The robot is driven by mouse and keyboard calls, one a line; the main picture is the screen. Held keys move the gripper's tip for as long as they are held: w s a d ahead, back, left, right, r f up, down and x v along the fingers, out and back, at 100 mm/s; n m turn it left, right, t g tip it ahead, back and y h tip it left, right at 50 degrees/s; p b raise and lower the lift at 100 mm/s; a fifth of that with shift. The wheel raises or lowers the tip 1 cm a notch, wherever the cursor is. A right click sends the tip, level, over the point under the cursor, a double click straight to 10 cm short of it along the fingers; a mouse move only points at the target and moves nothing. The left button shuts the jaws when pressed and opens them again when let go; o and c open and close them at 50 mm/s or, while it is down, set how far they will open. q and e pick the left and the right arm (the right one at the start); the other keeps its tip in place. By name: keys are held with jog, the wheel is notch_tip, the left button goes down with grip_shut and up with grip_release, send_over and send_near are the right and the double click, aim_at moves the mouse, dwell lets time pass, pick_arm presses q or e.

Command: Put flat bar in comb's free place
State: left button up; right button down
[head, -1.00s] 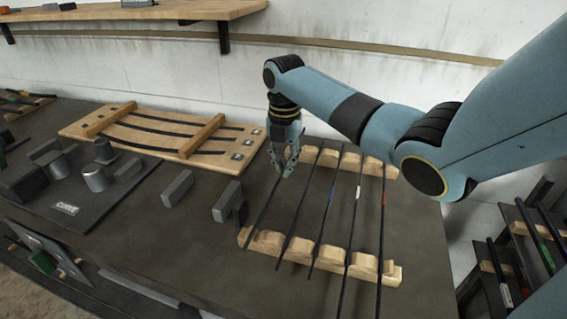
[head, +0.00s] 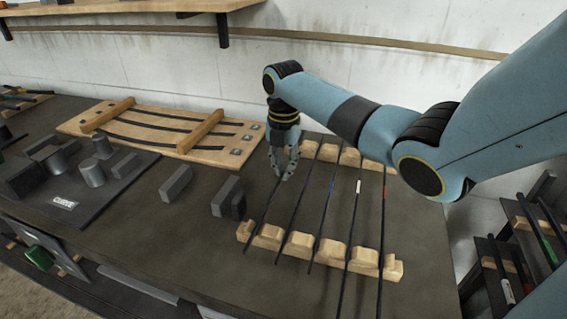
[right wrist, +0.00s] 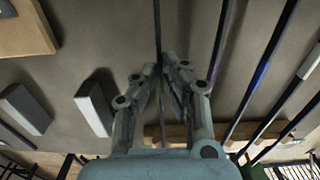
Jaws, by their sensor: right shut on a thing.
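My right gripper (head: 283,178) is shut on a thin dark flat bar (head: 263,215), the leftmost bar at the comb. The near end of this bar crosses the left end of the comb's near notched wooden rail (head: 300,246). I cannot tell whether it rests in a notch or hangs just above. The comb's far rail (head: 350,157) is partly behind my arm. Several other dark bars lie across both rails, one with a blue mark (head: 331,187). In the right wrist view the gripper (right wrist: 166,68) closes around the held bar (right wrist: 157,28). My left gripper is out of view.
Grey blocks (head: 175,184) stand left of the comb. A wooden board with curved dark strips (head: 160,138) lies behind them. A dark tray (head: 90,196) with grey pieces is at the left. A rack with bars (head: 525,240) stands at the right.

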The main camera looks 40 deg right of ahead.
jog(key=shift+f, duration=0.2)
dwell(0.7)
jog(key=c, duration=1.4)
grip_release()
notch_tip(320, 180, up, 12)
jog(key=shift+f, duration=0.1)
